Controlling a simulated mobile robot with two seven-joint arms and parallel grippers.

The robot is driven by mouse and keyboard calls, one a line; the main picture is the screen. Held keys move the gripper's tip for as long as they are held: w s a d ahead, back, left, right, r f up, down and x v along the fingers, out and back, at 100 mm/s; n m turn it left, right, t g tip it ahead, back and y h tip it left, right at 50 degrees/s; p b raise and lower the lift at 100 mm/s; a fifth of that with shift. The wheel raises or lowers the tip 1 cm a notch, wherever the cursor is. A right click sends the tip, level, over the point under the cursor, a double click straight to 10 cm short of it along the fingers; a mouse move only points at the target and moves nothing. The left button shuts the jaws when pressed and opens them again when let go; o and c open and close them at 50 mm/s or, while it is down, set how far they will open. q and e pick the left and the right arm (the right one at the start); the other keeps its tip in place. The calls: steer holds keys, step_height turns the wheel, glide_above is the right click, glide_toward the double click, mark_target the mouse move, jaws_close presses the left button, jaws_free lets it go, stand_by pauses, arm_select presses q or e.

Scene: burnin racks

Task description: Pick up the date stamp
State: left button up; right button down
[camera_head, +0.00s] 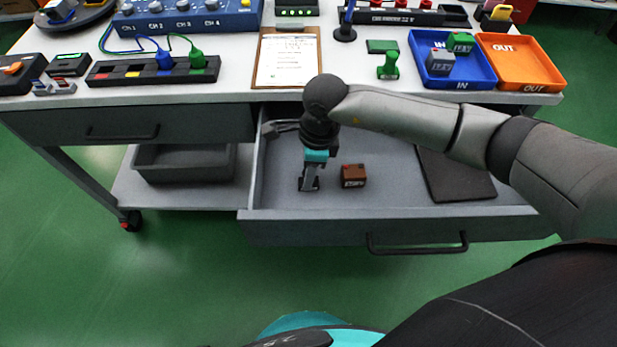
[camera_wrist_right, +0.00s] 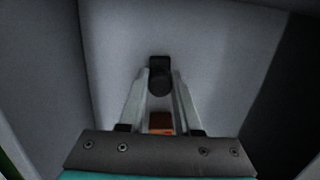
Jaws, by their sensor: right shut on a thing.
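My right gripper (camera_head: 309,178) reaches down into the open drawer, with its fingers shut on a small dark thing that looks like the date stamp (camera_head: 309,186). In the right wrist view the date stamp (camera_wrist_right: 160,76) shows a black end between the fingertips. An orange-brown part (camera_wrist_right: 160,122) shows lower between the fingers, nearer the palm. I cannot tell whether it touches the drawer floor. A brown block (camera_head: 353,175) with a pale label lies just right of the gripper, apart from it. My left gripper is not in view.
The drawer (camera_head: 390,224) also holds a dark flat mat (camera_head: 456,176) at right, under my arm. On the tabletop stand a clipboard (camera_head: 287,58), a green stamp (camera_head: 388,68), a blue tray (camera_head: 462,83) and an orange tray (camera_head: 522,66). A grey bin (camera_head: 185,165) sits on the lower shelf.

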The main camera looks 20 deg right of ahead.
steer(key=shift+r, duration=0.2)
step_height(320, 180, up, 5)
steer(key=shift+f+p, duration=0.15)
steer(key=shift+p, duration=0.65)
step_height(320, 180, up, 5)
steer(key=shift+p, duration=0.6)
steer(key=c, duration=1.1)
jaws_free()
jaws_close()
jaws_free()
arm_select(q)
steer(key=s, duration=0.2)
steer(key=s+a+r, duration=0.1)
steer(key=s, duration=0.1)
arm_select(e)
jaws_close()
